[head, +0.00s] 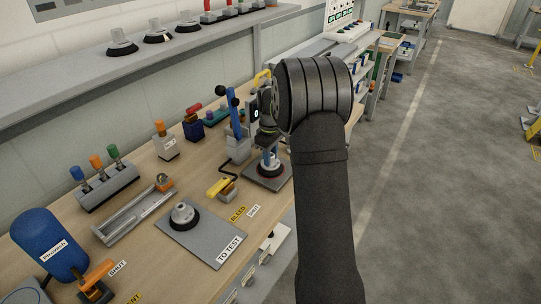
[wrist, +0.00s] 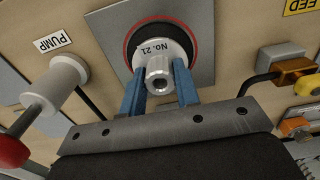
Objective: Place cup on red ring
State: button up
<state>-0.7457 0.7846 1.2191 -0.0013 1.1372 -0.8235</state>
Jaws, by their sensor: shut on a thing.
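My gripper (wrist: 160,88) has blue fingers, shut on the metal neck of a suction cup (wrist: 165,42) marked "No. 21". The cup has a black rim and is upright. In the wrist view the red ring (wrist: 194,52) shows as a thin band around the cup's rim, on a grey plate (wrist: 203,72). In the head view my gripper (head: 270,157) is over that plate (head: 260,182), with the cup at or just above its surface; I cannot tell if they touch. A second cup (head: 184,214) stands on the "TO TEST" plate (head: 213,240).
A lever with a blue handle (head: 235,115) stands close left of my gripper. A yellow-handled valve (head: 222,187) is nearer the front. The wrist view shows a pump lever with a red knob (wrist: 12,152). Several cups stand on the shelf (head: 75,68). A blue tank (head: 45,243) is front left.

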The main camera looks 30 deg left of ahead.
jog(key=o, duration=1.1)
jog(key=shift+c, duration=0.2)
notch_tip(320, 180, up, 12)
notch_tip(320, 180, down, 13)
jog(key=shift+r, duration=2.5)
jog(key=shift+f, duration=0.1)
